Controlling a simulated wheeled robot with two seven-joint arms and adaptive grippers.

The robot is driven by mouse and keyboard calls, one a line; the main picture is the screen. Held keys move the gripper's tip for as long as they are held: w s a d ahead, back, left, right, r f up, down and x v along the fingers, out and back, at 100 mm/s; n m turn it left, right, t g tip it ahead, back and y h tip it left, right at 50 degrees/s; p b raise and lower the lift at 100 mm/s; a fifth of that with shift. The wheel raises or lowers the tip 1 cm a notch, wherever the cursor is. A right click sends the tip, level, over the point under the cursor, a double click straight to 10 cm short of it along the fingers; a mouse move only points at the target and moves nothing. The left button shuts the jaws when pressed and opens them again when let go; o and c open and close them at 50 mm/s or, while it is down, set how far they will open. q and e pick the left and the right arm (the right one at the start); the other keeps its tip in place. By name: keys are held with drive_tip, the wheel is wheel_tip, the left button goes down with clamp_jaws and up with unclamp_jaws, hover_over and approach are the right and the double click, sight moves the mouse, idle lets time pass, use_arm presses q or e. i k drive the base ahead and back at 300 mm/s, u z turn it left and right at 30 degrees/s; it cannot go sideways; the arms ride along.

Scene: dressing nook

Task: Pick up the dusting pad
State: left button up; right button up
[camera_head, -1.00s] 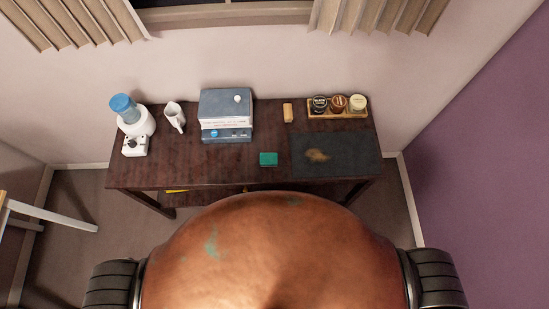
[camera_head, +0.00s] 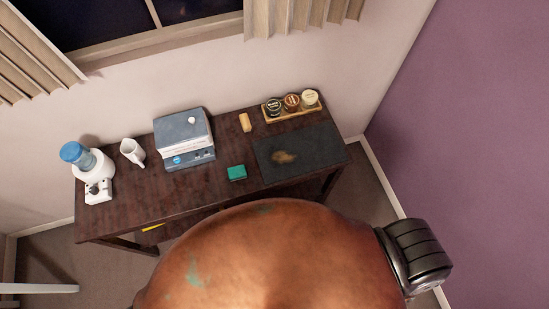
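A small tan block (camera_head: 245,122) lies further back, near the jar tray. Either could be the dusting pad; I cannot tell which from their looks. Both lie apart from other things, with nothing on top of them. Neither of my grippers is in view, so whether they are open or shut does not show.
A purple wall (camera_head: 470,130) rises right.

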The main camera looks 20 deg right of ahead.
sight(238, 173)
drive_tip(key=u, duration=1.15)
drive_tip(key=k, duration=0.95)
drive_tip(key=z, duration=1.5)
drive_tip(key=i, duration=0.5)
drive_tip(key=z, duration=0.1)
